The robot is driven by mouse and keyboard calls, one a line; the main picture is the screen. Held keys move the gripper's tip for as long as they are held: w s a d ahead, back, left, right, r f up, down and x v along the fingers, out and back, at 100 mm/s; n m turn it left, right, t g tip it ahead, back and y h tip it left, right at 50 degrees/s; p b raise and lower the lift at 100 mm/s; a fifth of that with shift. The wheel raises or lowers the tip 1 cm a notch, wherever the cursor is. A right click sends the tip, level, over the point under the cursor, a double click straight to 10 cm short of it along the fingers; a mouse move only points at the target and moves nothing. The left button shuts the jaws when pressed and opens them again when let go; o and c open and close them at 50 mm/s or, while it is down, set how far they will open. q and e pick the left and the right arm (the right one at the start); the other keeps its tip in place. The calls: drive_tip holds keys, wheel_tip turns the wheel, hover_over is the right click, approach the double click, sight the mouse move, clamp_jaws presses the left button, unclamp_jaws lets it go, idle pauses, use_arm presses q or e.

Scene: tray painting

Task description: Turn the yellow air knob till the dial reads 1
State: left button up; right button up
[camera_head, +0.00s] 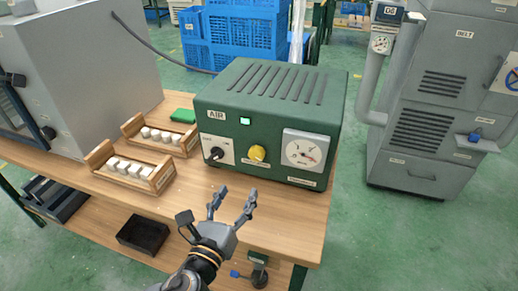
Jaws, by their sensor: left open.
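The green air box (265,110) stands on the wooden bench with AIR written on its front. The yellow knob (257,153) sits in the middle of its front, between a black knob (216,154) on a white plate and the round dial (304,150). The dial has a red mark or needle at its lower right; its numbers are too small to read. My left gripper (231,203) is open and empty, in front of and below the box near the bench's front edge, apart from the yellow knob. My right gripper is not in view.
Two wooden racks (131,172) with white blocks stand left of the box, by a green pad (183,116). A large grey cabinet (80,75) fills the bench's left. A dark tray (143,234) lies below. A grey machine (430,110) stands at right.

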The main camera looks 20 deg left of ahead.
sight(255, 158)
use_arm(q)
drive_tip(key=w, duration=0.6)
drive_tip(key=w+p, duration=0.1)
drive_tip(key=w, duration=0.6)
drive_tip(key=shift+d+r, duration=0.1)
drive_tip(key=shift+d, duration=0.1)
drive_tip(key=shift+c, duration=0.5)
drive_tip(key=c, duration=1.1)
